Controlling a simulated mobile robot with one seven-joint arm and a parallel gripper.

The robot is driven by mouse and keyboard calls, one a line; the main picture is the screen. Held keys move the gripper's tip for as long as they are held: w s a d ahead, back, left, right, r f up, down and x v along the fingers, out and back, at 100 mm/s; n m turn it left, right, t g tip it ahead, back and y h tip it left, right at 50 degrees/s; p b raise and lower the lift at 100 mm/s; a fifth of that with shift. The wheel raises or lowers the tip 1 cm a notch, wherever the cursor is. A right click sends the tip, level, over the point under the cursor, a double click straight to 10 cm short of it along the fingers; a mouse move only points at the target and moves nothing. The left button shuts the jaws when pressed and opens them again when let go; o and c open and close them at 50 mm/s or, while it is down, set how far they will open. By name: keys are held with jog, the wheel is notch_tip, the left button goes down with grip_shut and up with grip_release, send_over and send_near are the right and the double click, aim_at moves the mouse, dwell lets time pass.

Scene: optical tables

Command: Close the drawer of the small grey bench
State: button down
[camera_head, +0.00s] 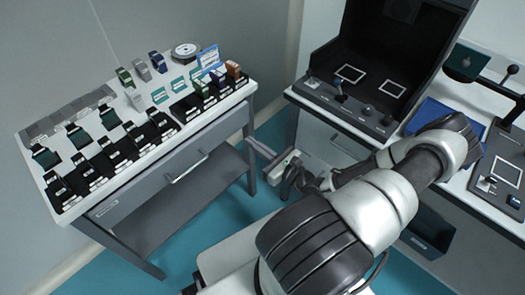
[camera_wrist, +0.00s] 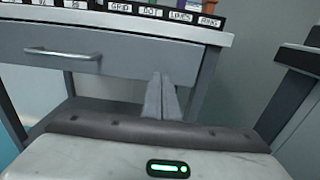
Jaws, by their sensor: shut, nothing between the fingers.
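The small grey bench (camera_head: 118,258) stands at the left in the head view, with a white top. Its grey drawer (camera_head: 150,190) has a bar handle (camera_head: 188,167) and sits close under the top. I cannot tell whether a small gap is left. In the wrist view the drawer front (camera_wrist: 118,62) spans the upper left, with its handle (camera_wrist: 62,53) at the left. My gripper (camera_head: 253,145) is just off the bench's right end in the head view. Its fingers (camera_wrist: 162,78) are together and empty, in front of the drawer's right part. Contact cannot be told.
Several small labelled items and a round white dish (camera_head: 186,51) stand on the bench top. A lower shelf (camera_head: 185,207) lies under the drawer. A second bench with a black hooded station (camera_head: 350,80) stands at the right. Teal floor shows between the benches.

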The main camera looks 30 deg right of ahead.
aim_at(231, 127)
jog(key=b+x, duration=0.1)
jog(key=x, duration=0.5)
jog(key=shift+w+a+f, duration=0.1)
jog(key=shift+w, duration=0.5)
jog(key=shift+w+a, duration=0.15)
jog(key=shift+w, duration=0.1)
jog(key=p+x, duration=0.1)
jog(key=x, duration=0.2)
jog(key=shift+w+a+p, duration=0.1)
jog(key=shift+w+p, duration=0.25)
jog(key=shift+r, duration=0.2)
jog(key=shift+w, duration=0.1)
